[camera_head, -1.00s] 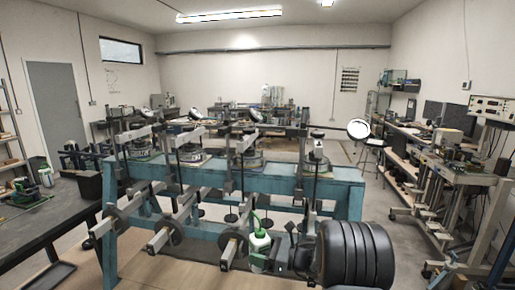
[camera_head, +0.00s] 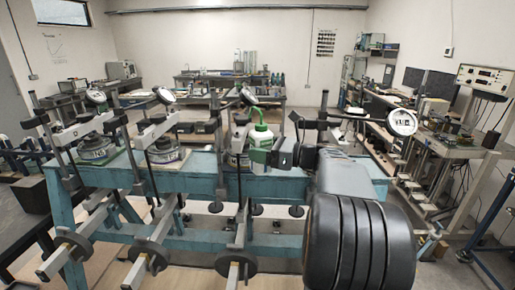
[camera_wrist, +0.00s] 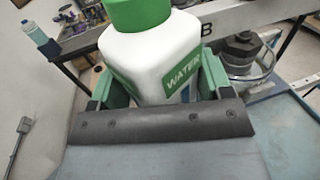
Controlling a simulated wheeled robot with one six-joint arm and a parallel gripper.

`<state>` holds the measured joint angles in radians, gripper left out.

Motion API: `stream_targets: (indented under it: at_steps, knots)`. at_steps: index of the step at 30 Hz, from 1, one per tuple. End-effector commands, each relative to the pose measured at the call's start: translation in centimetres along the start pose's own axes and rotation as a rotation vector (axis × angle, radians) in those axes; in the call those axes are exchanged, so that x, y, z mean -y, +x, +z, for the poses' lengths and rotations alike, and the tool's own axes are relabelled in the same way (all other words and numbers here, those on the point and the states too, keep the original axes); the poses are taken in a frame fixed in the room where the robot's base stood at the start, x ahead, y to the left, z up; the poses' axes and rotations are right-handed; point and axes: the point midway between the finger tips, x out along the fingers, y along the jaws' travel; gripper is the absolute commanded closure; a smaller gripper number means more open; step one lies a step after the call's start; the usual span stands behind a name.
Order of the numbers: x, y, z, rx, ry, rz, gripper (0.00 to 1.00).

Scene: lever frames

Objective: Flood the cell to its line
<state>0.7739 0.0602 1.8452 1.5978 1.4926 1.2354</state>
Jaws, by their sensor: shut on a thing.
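My gripper (camera_head: 264,156) is shut on a white wash bottle (camera_head: 261,134) with a green cap. The bottle looks upright in the head view, above the top of the blue bench. In the wrist view the bottle (camera_wrist: 155,52) shows a green "WATER" label between the two green fingers. A cell (camera_head: 232,159) under the third lever frame is just left of the bottle and partly hidden. In the wrist view a round metal fitting with a clear ring (camera_wrist: 243,58) stands right of the bottle, apart from it. No water line can be made out.
Two other cells (camera_head: 92,148) (camera_head: 165,152) stand further left on the blue bench (camera_head: 200,178). Lever beams with weights (camera_head: 235,262) reach out in front. Dial gauges (camera_head: 402,122) stick up above the bench. Another bench with instruments (camera_head: 455,145) is at the right.

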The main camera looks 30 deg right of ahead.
Motion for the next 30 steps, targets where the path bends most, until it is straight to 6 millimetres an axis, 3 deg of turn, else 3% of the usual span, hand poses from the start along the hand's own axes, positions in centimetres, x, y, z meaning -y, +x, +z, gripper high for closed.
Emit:
stream_targets:
  at_steps: [15, 30]
  knots:
    - [2.8, 2.2, -1.4, 0.002, -0.001, 0.001, 0.39]
    - [3.4, 2.8, -1.7, 0.001, -0.002, 0.002, 0.39]
